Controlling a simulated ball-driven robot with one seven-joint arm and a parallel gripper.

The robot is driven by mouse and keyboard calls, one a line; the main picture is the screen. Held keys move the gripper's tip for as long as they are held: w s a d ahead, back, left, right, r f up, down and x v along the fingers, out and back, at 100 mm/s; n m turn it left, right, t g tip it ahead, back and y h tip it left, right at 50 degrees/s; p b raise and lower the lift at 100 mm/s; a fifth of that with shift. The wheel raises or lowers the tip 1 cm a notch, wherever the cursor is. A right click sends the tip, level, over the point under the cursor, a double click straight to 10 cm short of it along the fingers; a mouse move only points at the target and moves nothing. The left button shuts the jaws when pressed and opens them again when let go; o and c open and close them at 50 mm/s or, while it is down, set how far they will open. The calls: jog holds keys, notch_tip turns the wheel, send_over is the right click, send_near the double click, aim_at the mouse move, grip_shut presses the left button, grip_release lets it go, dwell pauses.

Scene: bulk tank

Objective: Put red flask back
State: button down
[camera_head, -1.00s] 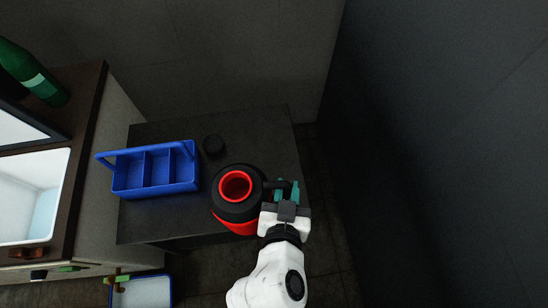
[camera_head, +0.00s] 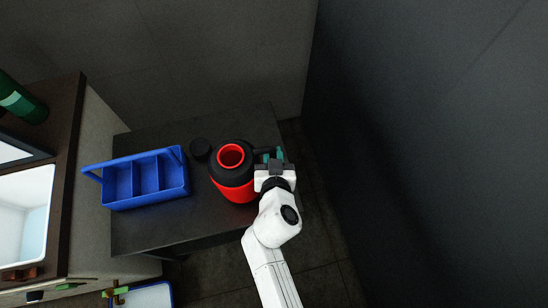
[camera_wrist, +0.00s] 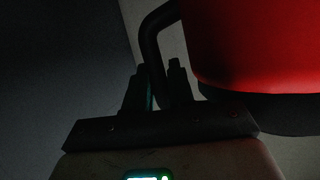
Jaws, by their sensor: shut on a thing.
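The red flask (camera_head: 236,191) has a red body, a black top and a red-rimmed open mouth. It is upright at the right part of the dark table (camera_head: 150,232); I cannot tell whether its base touches the tabletop. My gripper (camera_head: 270,156) is at its right side, shut on its black handle. In the wrist view, the jaws (camera_wrist: 158,90) are around the handle (camera_wrist: 152,42), and the red body (camera_wrist: 240,45) fills the upper right.
A blue caddy (camera_head: 146,199) with compartments and a handle stands left of the flask. A small black round thing (camera_head: 200,149) lies behind, between them. A counter with a sink (camera_head: 28,215) and a green bottle (camera_head: 22,103) is at left. Walls stand behind and at right.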

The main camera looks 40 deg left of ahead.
jog(key=shift+w+a+f, duration=0.15)
jog(key=shift+w+f, duration=0.3)
jog(key=shift+f, duration=0.05)
jog(key=shift+w+a+f+b, duration=0.15)
jog(key=shift+f+b, duration=0.35)
jog(key=shift+f, duration=0.4)
jog(key=shift+w+d+f+b, duration=0.1)
jog(key=shift+f+b, duration=0.35)
jog(key=shift+f, duration=0.45)
jog(key=c, duration=1)
grip_release()
jog(key=p+v, duration=0.1)
jog(key=v, duration=1.1)
